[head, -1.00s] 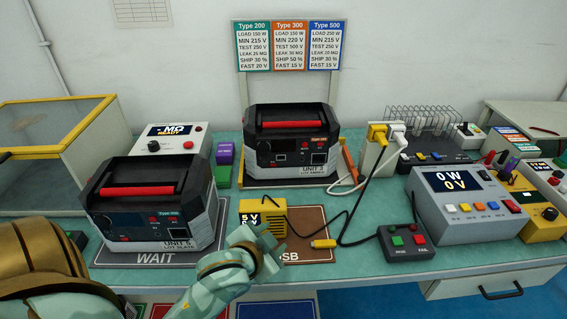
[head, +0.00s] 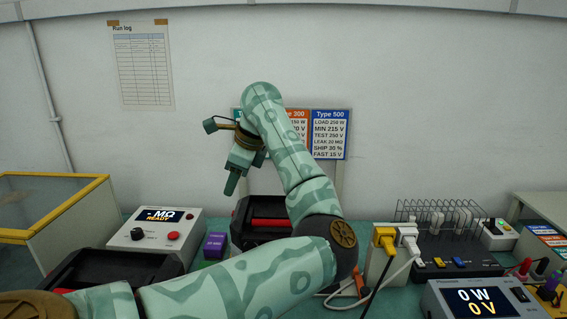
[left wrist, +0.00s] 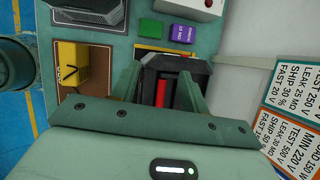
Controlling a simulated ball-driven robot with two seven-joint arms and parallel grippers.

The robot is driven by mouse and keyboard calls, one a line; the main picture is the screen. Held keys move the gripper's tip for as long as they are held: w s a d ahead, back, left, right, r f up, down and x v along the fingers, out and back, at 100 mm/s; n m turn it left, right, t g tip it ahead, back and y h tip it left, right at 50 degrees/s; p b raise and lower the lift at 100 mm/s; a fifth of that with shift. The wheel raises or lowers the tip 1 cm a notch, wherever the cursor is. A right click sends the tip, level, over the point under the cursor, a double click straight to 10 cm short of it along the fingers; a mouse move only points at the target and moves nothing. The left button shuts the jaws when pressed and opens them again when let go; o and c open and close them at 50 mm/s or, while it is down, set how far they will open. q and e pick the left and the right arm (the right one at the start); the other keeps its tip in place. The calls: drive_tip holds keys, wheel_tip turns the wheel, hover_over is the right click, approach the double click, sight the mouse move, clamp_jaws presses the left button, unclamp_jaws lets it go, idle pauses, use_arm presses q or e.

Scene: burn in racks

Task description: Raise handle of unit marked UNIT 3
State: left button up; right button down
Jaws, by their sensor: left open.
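The rear unit (head: 262,212), dark with a red handle, stands at the back of the bench, partly hidden by my left arm. Its label is hidden now; it reads as UNIT 3 in the earlier head view. In the left wrist view the unit (left wrist: 176,64) lies beyond the fingers, and its red handle (left wrist: 161,93) shows between them, apparently lying flat. My left gripper (head: 231,186) is open and points down above the unit's left side in the head view; its two fingers (left wrist: 160,78) straddle the handle's line of sight. Contact cannot be told. My right gripper is out of view.
A second dark unit (head: 112,268) is at front left, partly behind my arm. A READY meter (head: 157,238) and a purple block (head: 215,245) stand left of the rear unit. Yellow and white plugs (head: 384,236) are to its right. A type sign (head: 330,135) stands behind.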

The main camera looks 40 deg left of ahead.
use_arm(q)
drive_tip(key=w+d+r+t+h, duration=0.2)
drive_tip(key=w+d+t+h, duration=0.1)
drive_tip(key=w+d, duration=0.25)
drive_tip(key=b, duration=0.6)
approach(273, 221)
drive_tip(key=shift+n, duration=0.4)
drive_tip(key=x, duration=0.8)
drive_tip(key=shift+w+a+f, duration=0.15)
drive_tip(key=shift+a+f, duration=0.05)
drive_tip(key=shift+f, duration=0.2)
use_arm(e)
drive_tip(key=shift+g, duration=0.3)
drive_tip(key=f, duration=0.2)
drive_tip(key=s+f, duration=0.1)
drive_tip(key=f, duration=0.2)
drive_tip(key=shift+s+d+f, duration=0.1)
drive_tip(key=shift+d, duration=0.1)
use_arm(q)
drive_tip(key=shift+c, duration=0.4)
